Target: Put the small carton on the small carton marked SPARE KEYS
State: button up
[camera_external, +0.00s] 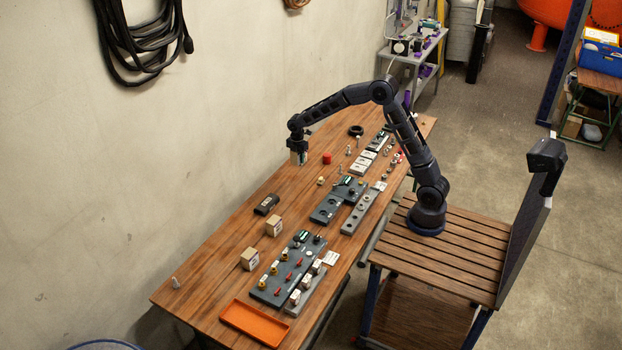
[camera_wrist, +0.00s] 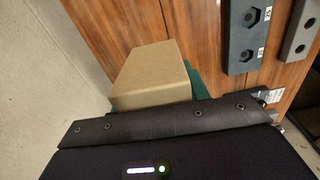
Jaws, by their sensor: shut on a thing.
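My gripper (camera_external: 300,150) is above the far left part of the wooden table, pointing down. It is shut on a small tan carton (camera_wrist: 150,72), which fills the middle of the wrist view with a green pad beside it. Two more small cartons stand on the table in the external view. One carton (camera_external: 274,226) is near the table's middle, and the other carton (camera_external: 250,259) is closer to the front. Both have marks too small to read, so I cannot tell which says SPARE KEYS. Both are apart from my gripper.
The wooden table (camera_external: 205,283) has an orange tray (camera_external: 254,323) at its front end. A dark panel with valves (camera_external: 287,270) lies right of the cartons. A black device (camera_external: 266,205) lies behind them, and a red cylinder (camera_external: 327,158) stands near my gripper. The table's left strip is mostly clear.

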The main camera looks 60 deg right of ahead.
jog(key=w+d+r, duration=0.4)
jog(key=w+d, duration=0.2)
jog(key=d, duration=0.6)
jog(key=w+d+r, duration=0.3)
jog(key=w+d, duration=0.3)
jog(key=d, duration=0.7)
jog(key=shift+n, duration=0.3)
jog(key=f, duration=1.9)
jog(key=shift+w+a, duration=0.2)
jog(key=shift+a, duration=0.05)
jog(key=shift+f, duration=0.1)
jog(key=o, duration=1)
